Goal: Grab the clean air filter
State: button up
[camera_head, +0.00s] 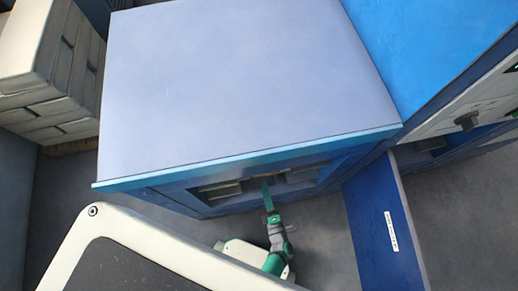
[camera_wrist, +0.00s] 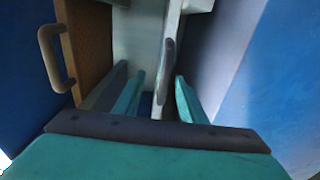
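In the wrist view, a pale grey-white panel, likely the clean air filter (camera_wrist: 140,40), stands upright ahead, with a dark grey handle (camera_wrist: 168,62) on its edge. My gripper (camera_wrist: 158,98) has its teal fingers apart, one to each side of the handle's lower end. I see no clear contact between the fingers and the handle. In the head view, my gripper (camera_head: 265,184) reaches into the front opening of the blue cabinet (camera_head: 250,80). The filter is mostly hidden there.
A brown-faced filter (camera_wrist: 86,45) with a grey loop handle (camera_wrist: 52,60) stands close on the left in the wrist view. Blue walls flank both sides. In the head view, an open blue door (camera_head: 380,215) is right of the opening, and stacked pale blocks (camera_head: 55,75) are at left.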

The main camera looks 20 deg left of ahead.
jog(key=x, duration=0.5)
jog(key=shift+f+x, duration=0.15)
jog(key=shift+x, duration=1.3)
jog(key=shift+f+x, duration=0.2)
jog(key=shift+x, duration=1.2)
grip_shut()
